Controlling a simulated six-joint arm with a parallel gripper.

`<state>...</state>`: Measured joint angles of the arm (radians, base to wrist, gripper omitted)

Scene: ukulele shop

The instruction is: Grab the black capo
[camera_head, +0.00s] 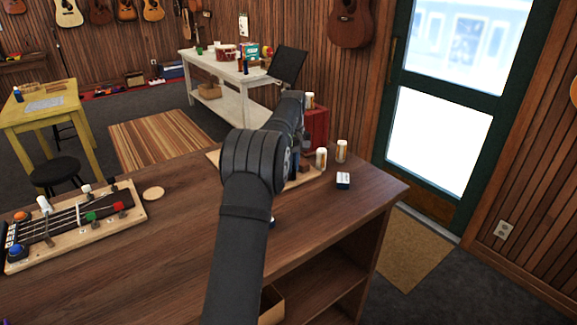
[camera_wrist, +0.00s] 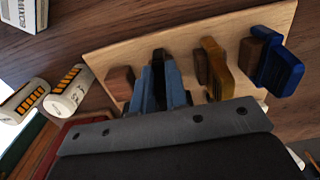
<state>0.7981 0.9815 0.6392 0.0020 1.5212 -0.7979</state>
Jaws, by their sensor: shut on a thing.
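The black capo (camera_wrist: 158,60) shows in the wrist view as a dark narrow strip between the blue-grey fingers of my gripper (camera_wrist: 160,82). The fingers are shut on it, over a light wooden board (camera_wrist: 125,52). Most of the capo is hidden by the fingers, and I cannot tell whether it still touches the board. In the head view my arm hides the gripper and the capo. A yellow capo (camera_wrist: 216,70) and a blue capo (camera_wrist: 280,68) stand to the right of the gripper on the board, by small brown wooden blocks.
A brown block (camera_wrist: 120,84) sits just left of the fingers. Two white bottles, one here (camera_head: 321,159) and one here (camera_head: 341,151), and a small box (camera_head: 343,180) stand right of the board. A fretboard fixture (camera_head: 75,222) lies left; the counter between is mostly clear.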

